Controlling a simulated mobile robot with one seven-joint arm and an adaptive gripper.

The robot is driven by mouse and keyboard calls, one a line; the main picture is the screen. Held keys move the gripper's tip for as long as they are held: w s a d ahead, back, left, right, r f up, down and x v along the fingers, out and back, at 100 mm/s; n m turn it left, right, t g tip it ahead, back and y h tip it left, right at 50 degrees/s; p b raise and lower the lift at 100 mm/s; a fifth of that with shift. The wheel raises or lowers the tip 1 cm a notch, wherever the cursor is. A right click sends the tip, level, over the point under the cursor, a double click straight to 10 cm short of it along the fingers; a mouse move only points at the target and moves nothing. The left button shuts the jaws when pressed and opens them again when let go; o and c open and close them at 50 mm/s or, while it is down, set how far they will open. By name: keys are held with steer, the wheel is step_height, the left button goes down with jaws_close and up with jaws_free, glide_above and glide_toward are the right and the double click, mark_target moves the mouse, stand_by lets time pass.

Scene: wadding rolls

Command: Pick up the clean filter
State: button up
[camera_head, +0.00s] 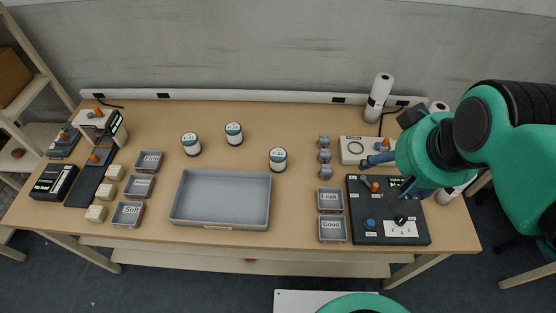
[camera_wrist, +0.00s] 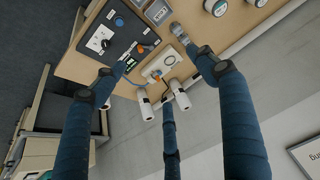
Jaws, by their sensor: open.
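No object is labelled as the clean filter, so I cannot tell which one it is. Several small grey pieces stand in a column (camera_head: 324,155) right of the table's centre. Three white jars with dark-edged labels stand at the back: left (camera_head: 191,145), middle (camera_head: 233,134) and right (camera_head: 278,160). My gripper (camera_head: 392,176) is over the right end of the table, above the white plate device (camera_head: 352,149) and the black test panel (camera_head: 385,237). In the wrist view its blue fingers (camera_wrist: 158,58) are spread wide with nothing held between them.
Leak (camera_head: 330,208) and Good (camera_head: 332,241) bins sit left of the black panel. A large grey tray (camera_head: 221,198) lies empty mid-table. A white roll (camera_head: 379,98) stands at the back right. Cream blocks (camera_head: 105,190) and small bins (camera_head: 128,221) are on the left.

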steer(key=w+a+g+p, duration=0.2)
steer(key=w+a, duration=0.3)
steer(key=w, duration=0.5)
steer(key=m+g+p, duration=0.3)
steer(key=p, duration=0.1)
glide_above(278, 153)
step_height(278, 153, down, 23)
steer(key=shift+w+f, duration=0.1)
steer(key=shift+f, duration=0.2)
steer(key=shift+f, duration=0.1)
steer(key=shift+f+b, duration=1.1)
steer(key=shift+f, duration=3.1)
